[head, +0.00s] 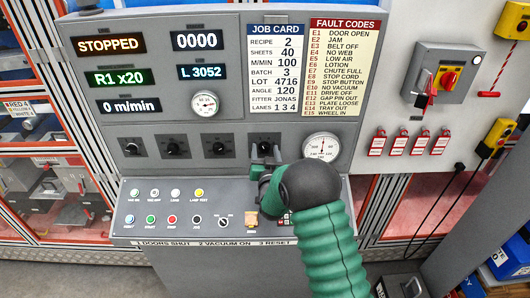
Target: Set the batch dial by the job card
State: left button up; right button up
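The job card (276,70) is on the upper panel and reads batch 3, recipe 2, sheets 40, angle 120. Below the displays is a row of black dials: a first (131,147), a second (172,147) and a third (218,147). Their labels and settings are too small to read. My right gripper (265,152) is at the fourth dial position, right of the third, and largely hides what is there. Its fingers are small and dark, so I cannot tell whether they grip the knob. My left gripper is not in view.
Displays show STOPPED (111,44), R1 x20 (120,77) and 0000 (197,40). A gauge (321,147) sits close right of my gripper. A sloped button console (170,208) juts out below. A red-yellow switch (448,80) and red tags (408,141) are at right.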

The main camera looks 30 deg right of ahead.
jog(key=shift+s+a+f, duration=0.1)
jog(key=shift+s, duration=0.1)
jog(key=b+v, duration=0.4)
jog(key=v, duration=1.2)
jog(key=shift+b, duration=0.35)
jog(key=shift+s, duration=0.15)
